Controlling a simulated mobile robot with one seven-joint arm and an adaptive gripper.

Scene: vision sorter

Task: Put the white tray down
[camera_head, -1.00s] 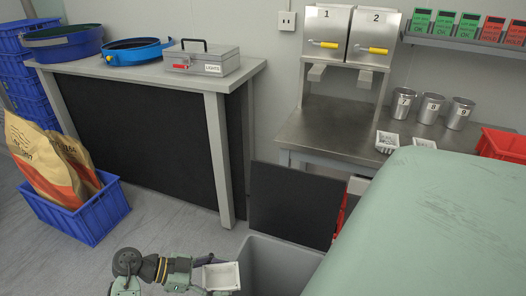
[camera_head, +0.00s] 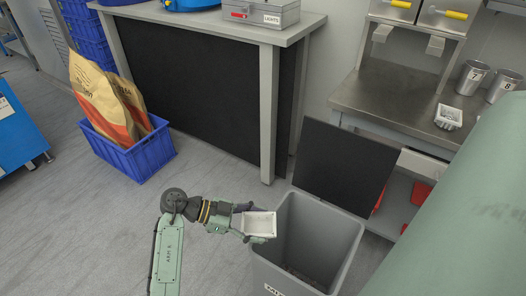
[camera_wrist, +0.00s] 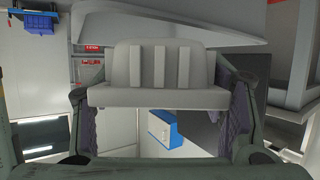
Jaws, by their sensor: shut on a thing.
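The small white tray (camera_head: 258,224) is in the head view, held at the left rim of the open grey bin, above the floor. My gripper (camera_head: 240,222) is shut on the tray. In the wrist view the white tray (camera_wrist: 158,75) fills the middle, its ribbed side towards the camera, with my gripper's two fingers (camera_wrist: 160,115) at its left and right edges. The head view looks into the tray, and no contents can be made out.
The grey bin (camera_head: 350,240) stands open, its dark lid (camera_head: 345,168) raised behind it. A steel table (camera_head: 400,95) at the right bears another small white tray (camera_head: 448,117) and steel cups (camera_head: 470,78). A blue crate (camera_head: 135,160) with sacks stands left. Floor between is clear.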

